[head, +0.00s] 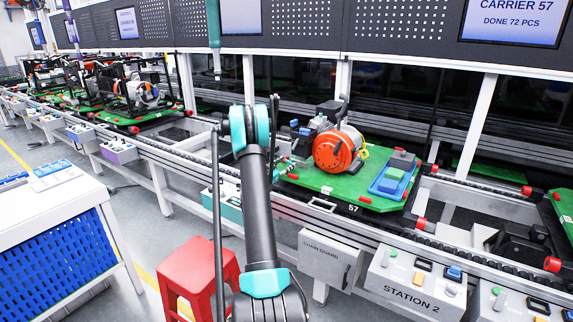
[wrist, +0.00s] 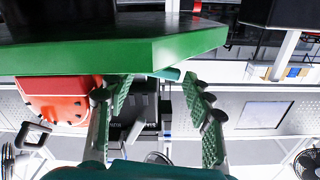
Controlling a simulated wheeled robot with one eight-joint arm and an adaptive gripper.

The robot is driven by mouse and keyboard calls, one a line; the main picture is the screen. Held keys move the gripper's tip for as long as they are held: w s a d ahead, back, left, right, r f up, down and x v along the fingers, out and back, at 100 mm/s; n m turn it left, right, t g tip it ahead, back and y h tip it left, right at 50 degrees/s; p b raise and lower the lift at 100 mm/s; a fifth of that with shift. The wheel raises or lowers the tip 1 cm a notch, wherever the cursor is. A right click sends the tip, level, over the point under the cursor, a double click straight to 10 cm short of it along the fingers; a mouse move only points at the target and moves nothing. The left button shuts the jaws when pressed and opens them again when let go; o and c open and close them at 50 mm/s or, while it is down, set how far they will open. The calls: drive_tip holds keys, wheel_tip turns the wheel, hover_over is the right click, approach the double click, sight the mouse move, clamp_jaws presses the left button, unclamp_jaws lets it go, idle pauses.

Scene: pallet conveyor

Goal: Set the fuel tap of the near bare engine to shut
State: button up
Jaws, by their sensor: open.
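The near bare engine (head: 338,148), with a round orange-red cover, sits on the green carrier board 57 (head: 345,187). I cannot make out its fuel tap or the tap's setting in either view. In the wrist view, which looks upside down, the green board (wrist: 120,52) fills the top and a red-orange body (wrist: 62,97), seemingly the engine, is at the left. My gripper (wrist: 155,108) is open, its two green-padded fingers spread below the board's edge in that picture, with nothing held between them.
A blue tray (head: 388,188) with green and grey blocks is at the board's right. The chain guard (head: 330,259) and Station 2 box (head: 415,283) front the conveyor. A red stool (head: 192,280) and white bench (head: 55,225) stand at left. Framed engines (head: 135,90) are farther back.

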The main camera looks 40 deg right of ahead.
drive_tip(key=shift+w+d, duration=0.15)
drive_tip(key=shift+d, duration=0.4)
drive_tip(key=c, duration=0.9)
drive_tip(key=shift+f+n, duration=0.2)
drive_tip(key=shift+n, duration=1.2)
drive_tip(key=o, duration=0.9)
drive_tip(key=shift+a, duration=0.15)
